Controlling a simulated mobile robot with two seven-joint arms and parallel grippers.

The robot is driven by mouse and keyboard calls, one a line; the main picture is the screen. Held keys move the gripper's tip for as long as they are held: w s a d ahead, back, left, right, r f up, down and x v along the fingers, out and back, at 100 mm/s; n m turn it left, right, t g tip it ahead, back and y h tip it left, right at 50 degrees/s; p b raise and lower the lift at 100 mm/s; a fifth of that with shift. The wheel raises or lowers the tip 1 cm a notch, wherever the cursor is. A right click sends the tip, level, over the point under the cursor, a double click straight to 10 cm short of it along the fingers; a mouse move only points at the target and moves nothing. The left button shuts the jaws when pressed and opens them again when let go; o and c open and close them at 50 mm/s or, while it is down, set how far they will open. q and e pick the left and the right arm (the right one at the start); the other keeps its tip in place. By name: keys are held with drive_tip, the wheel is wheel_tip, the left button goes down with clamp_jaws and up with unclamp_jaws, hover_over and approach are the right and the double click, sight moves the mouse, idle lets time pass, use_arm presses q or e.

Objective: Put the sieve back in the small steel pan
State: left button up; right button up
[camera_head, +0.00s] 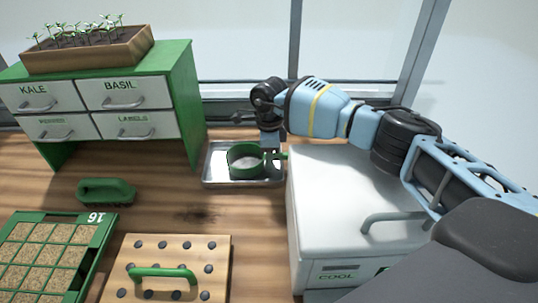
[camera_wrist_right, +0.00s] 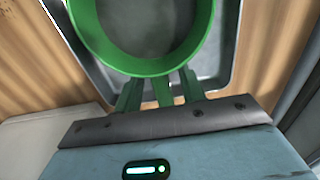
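The green sieve (camera_head: 246,174) sits upright inside the small steel pan (camera_head: 212,178). In the right wrist view the sieve's round rim (camera_wrist_right: 147,69) lies within the pan's walls (camera_wrist_right: 228,42). My right gripper (camera_head: 271,152) is at the sieve's right side, over the pan's right part. In the right wrist view its two fingers (camera_wrist_right: 160,92) stand apart, one on each side of the sieve's short handle, with narrow gaps between. The sieve's underside is hidden. My left gripper is not in view.
A white cooler box (camera_head: 340,190) stands right of the pan. A drawer cabinet (camera_head: 180,85) with a seedling box (camera_head: 90,55) is at the back left.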

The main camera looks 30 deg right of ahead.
drive_tip(key=shift+r, duration=0.15)
wheel_tip(320, 180, up, 12)
idle(0.4)
